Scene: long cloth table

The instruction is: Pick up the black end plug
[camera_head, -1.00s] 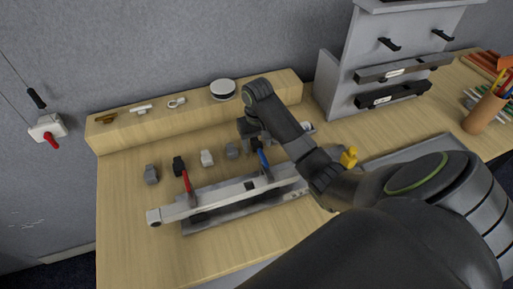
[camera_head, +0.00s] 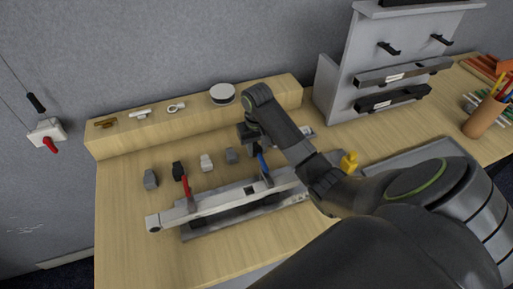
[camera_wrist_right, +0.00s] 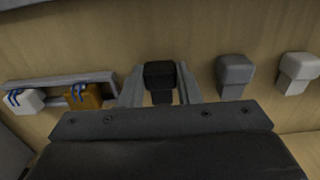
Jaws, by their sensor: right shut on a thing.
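A black end plug (camera_wrist_right: 160,76) stands on the wooden table between the two grey fingers of my right gripper (camera_wrist_right: 159,92) in the right wrist view. The fingers are shut on it. In the head view my right gripper (camera_head: 249,143) points down behind the rail, and my own arm and hand mostly hide the held plug. Another black plug (camera_head: 178,171) stands farther left, behind the red clamp. My left gripper is not in view.
A grey plug (camera_head: 230,155), a white plug (camera_head: 206,162) and another grey plug (camera_head: 150,179) stand in the same row. A pale rail (camera_head: 220,201) with red and blue clamps lies in front. A wooden ledge (camera_head: 200,122) runs behind. A yellow piece (camera_head: 349,161) is right of the arm.

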